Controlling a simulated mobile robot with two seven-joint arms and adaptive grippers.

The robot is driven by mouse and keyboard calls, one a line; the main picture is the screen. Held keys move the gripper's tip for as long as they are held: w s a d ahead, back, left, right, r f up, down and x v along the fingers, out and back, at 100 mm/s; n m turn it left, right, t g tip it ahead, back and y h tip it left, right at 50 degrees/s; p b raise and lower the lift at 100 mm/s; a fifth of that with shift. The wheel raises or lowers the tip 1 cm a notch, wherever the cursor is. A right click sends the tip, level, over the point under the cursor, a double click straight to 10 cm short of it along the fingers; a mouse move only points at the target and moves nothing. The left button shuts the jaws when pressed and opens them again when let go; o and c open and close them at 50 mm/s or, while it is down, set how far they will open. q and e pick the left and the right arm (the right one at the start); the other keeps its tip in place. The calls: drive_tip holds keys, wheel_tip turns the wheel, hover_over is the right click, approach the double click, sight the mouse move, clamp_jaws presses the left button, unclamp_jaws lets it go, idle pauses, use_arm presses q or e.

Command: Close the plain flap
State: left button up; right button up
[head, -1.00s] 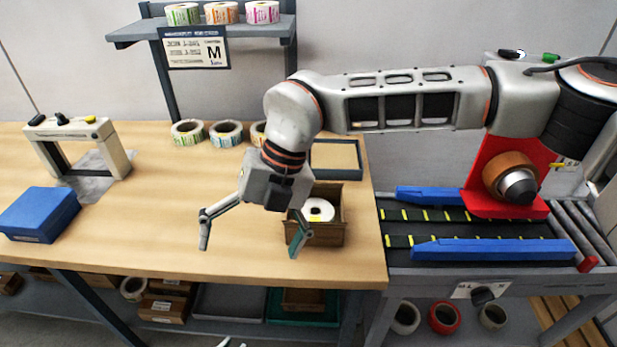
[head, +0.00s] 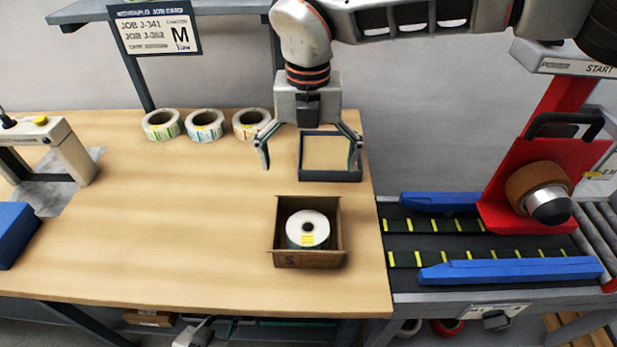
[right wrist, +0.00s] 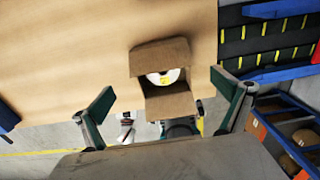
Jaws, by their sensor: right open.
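An open brown cardboard box (head: 340,238) stands on the table with a white roll (head: 308,224) inside. Its front panel (head: 308,261) carries a small dark mark at the left; its far panel (head: 290,203) shows no mark I can make out. In the right wrist view one brown flap (right wrist: 160,56) extends beyond the roll and another (right wrist: 170,105) extends on the near side. My right gripper (head: 309,167) is open and empty, beyond the box in the head view, its fingers wide apart. A pale shape (head: 192,333) at the bottom edge may be my left gripper; its jaws are unclear.
A dark-rimmed tray (head: 330,177) lies behind the box, near the right gripper. Several label rolls (head: 205,125) stand at the back. A conveyor with blue guides (head: 510,269) and a red machine (head: 545,150) stand to the right.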

drive_tip(key=f, duration=0.4)
drive_tip(key=f+p, duration=0.1)
drive_tip(key=f, duration=0.2)
drive_tip(key=shift+s+f, duration=0.1)
drive_tip(key=shift+s, duration=0.2)
drive_tip(key=c, duration=0.8)
